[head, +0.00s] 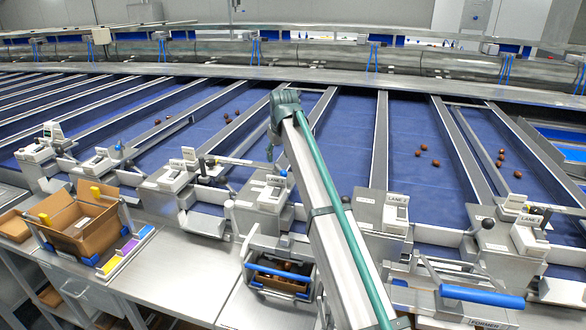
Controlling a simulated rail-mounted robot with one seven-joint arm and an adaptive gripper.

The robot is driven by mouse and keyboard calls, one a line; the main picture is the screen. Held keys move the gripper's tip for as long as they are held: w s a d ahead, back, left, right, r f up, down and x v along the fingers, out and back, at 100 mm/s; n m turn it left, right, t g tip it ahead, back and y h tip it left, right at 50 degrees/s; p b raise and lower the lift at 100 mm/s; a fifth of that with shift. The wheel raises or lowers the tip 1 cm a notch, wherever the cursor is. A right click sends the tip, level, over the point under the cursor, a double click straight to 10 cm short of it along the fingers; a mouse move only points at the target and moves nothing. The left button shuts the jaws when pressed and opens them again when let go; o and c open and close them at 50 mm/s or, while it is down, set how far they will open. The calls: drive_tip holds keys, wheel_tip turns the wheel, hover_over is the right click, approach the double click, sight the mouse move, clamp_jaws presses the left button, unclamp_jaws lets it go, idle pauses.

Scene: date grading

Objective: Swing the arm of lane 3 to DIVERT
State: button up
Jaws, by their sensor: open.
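The lane 3 station (262,200) is a grey and white unit at the near end of its blue belt, left of my arm. Its label is only partly readable, and I take its number from the neighbouring lane 2 label. Its diverter arm is not clearly visible; a short pale bar and a small blue spot show near the top of the station. My own arm link crosses in front and hides the right side of this station.
The lane 2 station (397,212) and lane 1 station (530,238) stand to the right. A blue-handled lever (482,296) is at the front right. A cardboard box (75,222) is at left, and a small bin (279,280) holds dates below lane 3. Dates (427,156) lie on the belts.

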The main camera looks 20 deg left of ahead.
sight(284, 172)
drive_tip(key=w+f+p, duration=0.1)
drive_tip(key=f, duration=0.2)
drive_tip(key=w+f+p, duration=0.1)
drive_tip(key=w+f, duration=0.1)
drive_tip(key=f, duration=0.1)
drive_tip(key=w+f+p, duration=0.1)
drive_tip(key=w+f, duration=0.1)
drive_tip(key=f, duration=0.1)
drive_tip(key=shift+w+f+p, duration=0.1)
drive_tip(key=shift+f+p, duration=0.3)
clamp_jaws()
